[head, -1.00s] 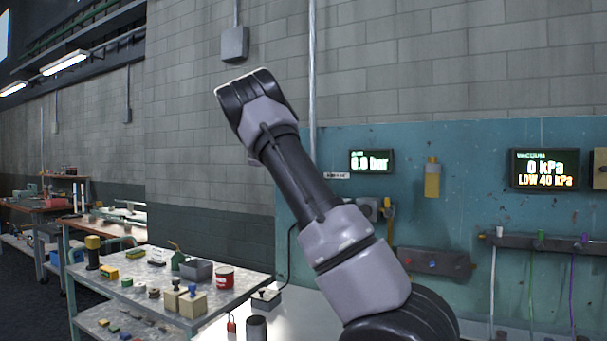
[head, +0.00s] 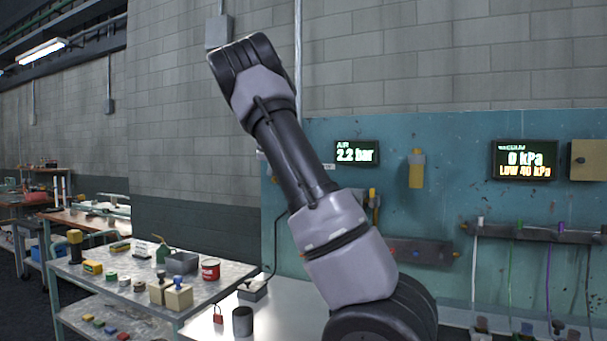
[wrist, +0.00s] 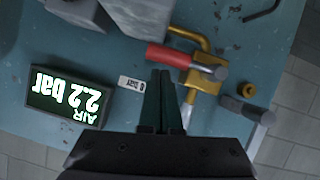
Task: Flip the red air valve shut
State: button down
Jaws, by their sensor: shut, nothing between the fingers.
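In the wrist view the red valve handle (wrist: 168,57) lies slanted beside a yellow fitting (wrist: 204,78) on the teal panel. My gripper (wrist: 161,76) is shut and empty. Its fingertips appear just below the red handle's left end; I cannot tell whether they touch it. The lit AIR display (wrist: 70,97) reads 2.2 bar, upside down here; it also shows in the head view (head: 356,154). In the head view my arm hides the gripper and most of the valve area.
A small white label (wrist: 131,83) is beside the fingers. Grey boxy parts (wrist: 110,15) fill the wrist view's top left.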

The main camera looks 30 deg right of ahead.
jog(key=shift+s+f, duration=0.1)
jog(key=shift+f, duration=0.1)
jog(key=shift+d, duration=0.1)
dwell(0.4)
jog(key=r, duration=0.4)
jog(key=shift+w+d+r, duration=0.15)
jog(key=shift+w+d, duration=0.05)
jog(key=shift+d, duration=0.15)
jog(key=v, duration=1)
jog(key=shift+s+d, duration=0.2)
jog(key=shift+s, duration=0.15)
jog(key=shift+f, duration=0.25)
